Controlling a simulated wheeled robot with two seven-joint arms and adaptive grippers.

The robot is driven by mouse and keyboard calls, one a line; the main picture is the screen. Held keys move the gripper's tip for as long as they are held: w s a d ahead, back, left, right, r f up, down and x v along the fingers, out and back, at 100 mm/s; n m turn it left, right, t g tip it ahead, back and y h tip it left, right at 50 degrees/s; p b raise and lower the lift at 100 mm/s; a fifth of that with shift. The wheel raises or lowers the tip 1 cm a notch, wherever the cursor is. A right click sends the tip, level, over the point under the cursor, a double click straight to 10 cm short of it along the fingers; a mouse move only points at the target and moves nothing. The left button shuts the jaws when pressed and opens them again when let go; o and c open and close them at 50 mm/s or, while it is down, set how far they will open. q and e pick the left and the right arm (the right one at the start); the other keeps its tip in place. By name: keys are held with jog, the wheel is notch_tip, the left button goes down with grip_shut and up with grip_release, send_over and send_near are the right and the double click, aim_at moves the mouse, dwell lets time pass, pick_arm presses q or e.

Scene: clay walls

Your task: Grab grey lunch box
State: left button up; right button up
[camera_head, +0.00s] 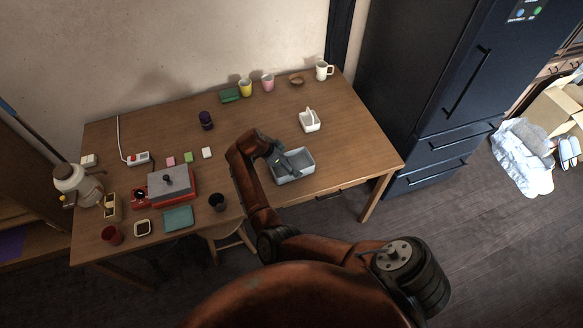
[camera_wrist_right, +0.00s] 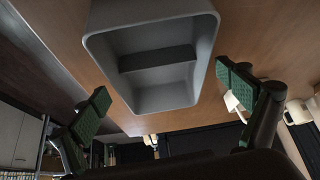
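The grey lunch box (camera_head: 298,176) is an open, rectangular tray on the wooden table, right of the table's middle. In the right wrist view the lunch box (camera_wrist_right: 155,32) fills the upper middle and shows a divider across its inside. My right gripper (camera_head: 285,161) is at the box's left side and upper edge in the head view, partly covering it. In the wrist view my right gripper (camera_wrist_right: 165,90) has its two green-padded fingers spread wide, with the box showing between and beyond them. I cannot see either finger clearly touching it. My left gripper is not in view.
The table (camera_head: 350,150) has clear wood right of the box. A dark cup (camera_head: 217,202) and a red-based grey appliance (camera_head: 171,184) are to the left. A dark fridge (camera_head: 430,90) stands right.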

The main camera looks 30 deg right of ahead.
jog(key=c, duration=1)
jog(key=shift+c, duration=0.2)
